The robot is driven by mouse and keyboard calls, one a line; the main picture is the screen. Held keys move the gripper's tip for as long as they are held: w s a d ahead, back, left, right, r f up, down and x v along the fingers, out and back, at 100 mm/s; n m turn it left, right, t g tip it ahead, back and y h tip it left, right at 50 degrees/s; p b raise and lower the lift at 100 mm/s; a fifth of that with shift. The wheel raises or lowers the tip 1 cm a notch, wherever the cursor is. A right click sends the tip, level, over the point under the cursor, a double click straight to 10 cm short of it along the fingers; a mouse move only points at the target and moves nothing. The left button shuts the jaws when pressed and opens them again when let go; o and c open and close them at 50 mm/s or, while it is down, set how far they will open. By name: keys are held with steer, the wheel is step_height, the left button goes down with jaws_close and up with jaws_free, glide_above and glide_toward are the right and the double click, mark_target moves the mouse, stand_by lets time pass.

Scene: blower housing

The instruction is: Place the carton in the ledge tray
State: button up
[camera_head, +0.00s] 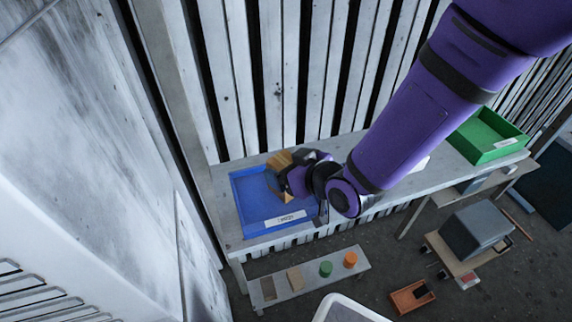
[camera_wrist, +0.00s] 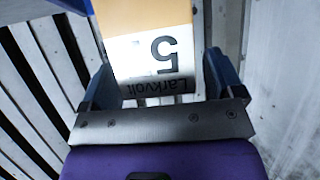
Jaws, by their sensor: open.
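The orange-brown carton (camera_head: 279,160) is at the back of the blue tray (camera_head: 248,210) on the ledge, partly hidden by my gripper (camera_head: 286,180). Whether it rests on the tray floor cannot be told. In the wrist view the carton (camera_wrist: 157,60) shows a white label with "5" and "Larkvolt", upside down. It lies between the two fingers of my gripper (camera_wrist: 158,78), which is open, with gaps visible beside the carton. The blue tray has a white label on its front, too small to read.
A green tray (camera_head: 489,136) stands at the ledge's right end. A slatted wall is close behind. Below, a low bench (camera_head: 312,279) holds small blocks and cylinders. A grey bin (camera_head: 475,232) and an orange tray (camera_head: 412,296) are near the floor.

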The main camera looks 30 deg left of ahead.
steer(key=v, duration=1.1)
steer(key=w+d+r+m+t+h, duration=0.35)
steer(key=w+d+r, duration=0.35)
steer(key=w+d, duration=0.25)
steer(key=w+d+r+m+h, duration=0.15)
steer(key=d+r, duration=0.25)
steer(key=d, duration=0.4)
steer(key=d+r+m+h, duration=0.2)
steer(key=d+r+h, duration=0.15)
steer(key=d, duration=0.45)
steer(key=s+d+r+m+g+h, duration=0.1)
steer(key=s+d+r+m+h, duration=0.1)
steer(key=s+d, duration=0.5)
steer(key=s+d+r+m+g+h, duration=0.1)
steer(key=s+d+r+m, duration=0.4)
steer(key=d, duration=0.6)
steer(key=s+r, duration=0.1)
steer(key=s, duration=0.1)
steer(key=shift+s+r+h, duration=0.15)
steer(key=shift+s+h, duration=0.15)
steer(key=shift+h, duration=0.05)
steer(key=shift+d, duration=0.15)
steer(key=shift+c, duration=0.2)
